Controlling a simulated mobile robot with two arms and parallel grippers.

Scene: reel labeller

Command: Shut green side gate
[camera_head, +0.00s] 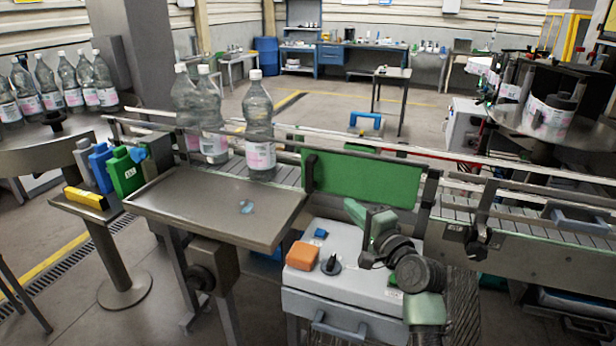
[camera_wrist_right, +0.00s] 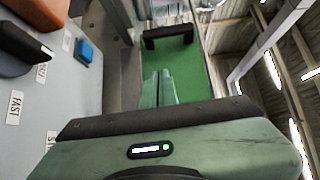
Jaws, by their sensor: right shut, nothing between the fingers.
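The green side gate (camera_head: 362,180) is a flat upright panel along the near side of the conveyor, with a black post at its right end and a black handle (camera_head: 311,168) at its left end. I cannot tell whether it is fully flush with the rail. My right gripper (camera_head: 350,206) is just in front of the gate's lower middle, above the grey control box. Its fingers are together and empty. In the right wrist view the fingers (camera_wrist_right: 160,86) point at the green gate (camera_wrist_right: 193,66), with the black handle (camera_wrist_right: 169,36) beyond them. Contact is unclear. My left gripper is out of view.
The grey control box (camera_head: 340,302) below the gate carries an orange block, a black knob and a blue button. Clear bottles (camera_head: 259,130) stand on the conveyor left of the gate.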

